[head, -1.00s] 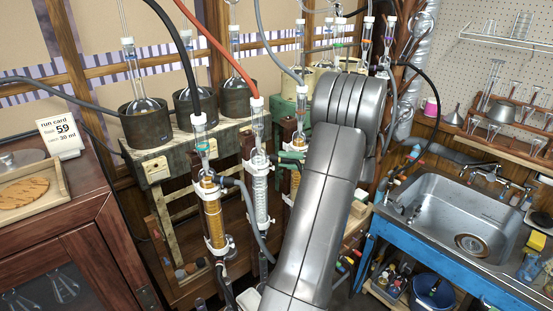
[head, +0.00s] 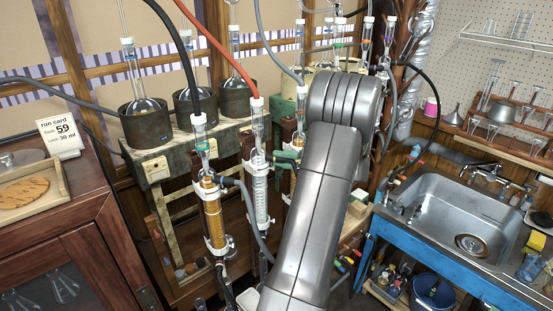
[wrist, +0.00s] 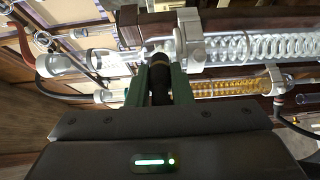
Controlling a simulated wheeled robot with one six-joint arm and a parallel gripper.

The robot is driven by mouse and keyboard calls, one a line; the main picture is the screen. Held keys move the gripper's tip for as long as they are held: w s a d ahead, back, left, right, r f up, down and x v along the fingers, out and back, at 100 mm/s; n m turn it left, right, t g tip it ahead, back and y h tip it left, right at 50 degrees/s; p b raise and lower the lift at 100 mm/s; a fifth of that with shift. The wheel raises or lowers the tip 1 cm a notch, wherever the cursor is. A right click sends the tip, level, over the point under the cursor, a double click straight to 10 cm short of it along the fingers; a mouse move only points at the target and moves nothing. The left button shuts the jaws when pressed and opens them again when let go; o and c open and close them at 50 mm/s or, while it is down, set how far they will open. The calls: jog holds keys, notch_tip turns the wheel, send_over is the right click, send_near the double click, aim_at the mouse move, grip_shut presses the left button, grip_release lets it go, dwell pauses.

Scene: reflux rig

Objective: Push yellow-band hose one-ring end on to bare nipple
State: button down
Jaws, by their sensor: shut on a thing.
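In the wrist view my gripper (wrist: 160,88) has its green fingers shut on a dark hose end (wrist: 160,80). The hose end points towards the pale glass side fitting of a clear coiled condenser (wrist: 255,47). I cannot tell whether the hose end touches a nipple there. In the head view my arm hides most of the gripper; a bit of green (head: 287,156) shows left of the arm, beside the clear condenser (head: 260,190).
An amber-filled condenser (head: 212,210) stands left of the clear one, with a grey hose (head: 250,208) between them. A red hose (head: 222,52) and a black hose (head: 184,55) hang overhead. A steel sink (head: 450,215) is at the right.

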jog(key=shift+w+a, duration=0.1)
jog(key=shift+a, duration=0.15)
dwell(0.4)
jog(key=c, duration=1.2)
grip_release()
jog(key=shift+d, duration=0.15)
jog(key=b+v, duration=0.2)
jog(key=v, duration=1.1)
jog(key=shift+d+b, duration=0.3)
jog(key=shift+b, duration=0.05)
jog(key=shift+a, duration=0.1)
jog(key=p+x, duration=0.2)
jog(key=x, duration=1.1)
jog(key=shift+a+p, duration=0.35)
jog(key=shift+p, duration=0.05)
jog(key=shift+d, duration=0.25)
